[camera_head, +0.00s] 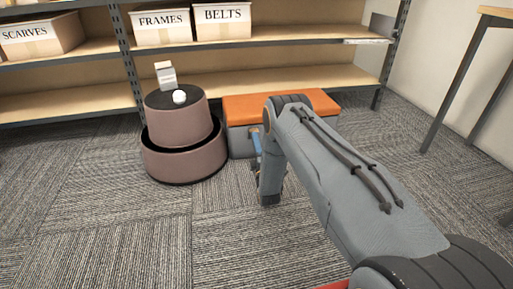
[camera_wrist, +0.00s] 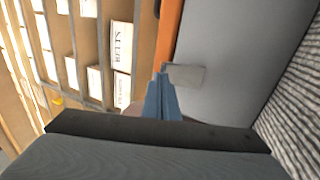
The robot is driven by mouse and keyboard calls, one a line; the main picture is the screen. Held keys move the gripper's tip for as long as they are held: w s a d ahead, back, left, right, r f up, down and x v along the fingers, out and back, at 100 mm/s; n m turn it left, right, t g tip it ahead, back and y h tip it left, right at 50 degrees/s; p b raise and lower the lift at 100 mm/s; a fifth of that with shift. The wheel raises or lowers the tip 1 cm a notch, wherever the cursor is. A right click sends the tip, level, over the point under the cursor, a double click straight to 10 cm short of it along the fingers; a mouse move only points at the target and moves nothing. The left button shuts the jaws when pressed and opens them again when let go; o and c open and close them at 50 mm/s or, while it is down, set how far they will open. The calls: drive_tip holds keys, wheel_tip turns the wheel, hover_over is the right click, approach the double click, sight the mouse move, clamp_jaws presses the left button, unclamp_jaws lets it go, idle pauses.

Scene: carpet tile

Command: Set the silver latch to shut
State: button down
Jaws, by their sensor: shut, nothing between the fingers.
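A grey box with an orange lid (camera_head: 275,105) stands on the carpet in front of the shelf. In the wrist view its orange lid edge (camera_wrist: 170,35) and grey front (camera_wrist: 235,50) fill the right side. The silver latch (camera_wrist: 187,74) shows there as a small flat grey plate on the front, close to the lid edge. In the head view my arm hides it. My gripper (camera_head: 257,150) is at the box's front. Its blue fingers (camera_wrist: 160,82) are shut and empty, with the tips beside the latch's lid-side end. I cannot tell if they touch it.
A round two-tier mauve stand (camera_head: 182,150) is left of the box, with a small carton (camera_head: 166,75) and a white ball (camera_head: 179,97) on top. A shelf (camera_head: 230,87) with labelled bins runs behind. Carpet in front is clear. A table leg (camera_head: 455,90) stands right.

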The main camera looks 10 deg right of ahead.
sight(254, 130)
drive_tip(key=shift+r, duration=0.15)
drive_tip(key=shift+w+r+g+p, duration=1.5)
drive_tip(key=shift+g+p, duration=0.1)
drive_tip(key=shift+p, duration=1.75)
drive_tip(key=shift+s, duration=0.1)
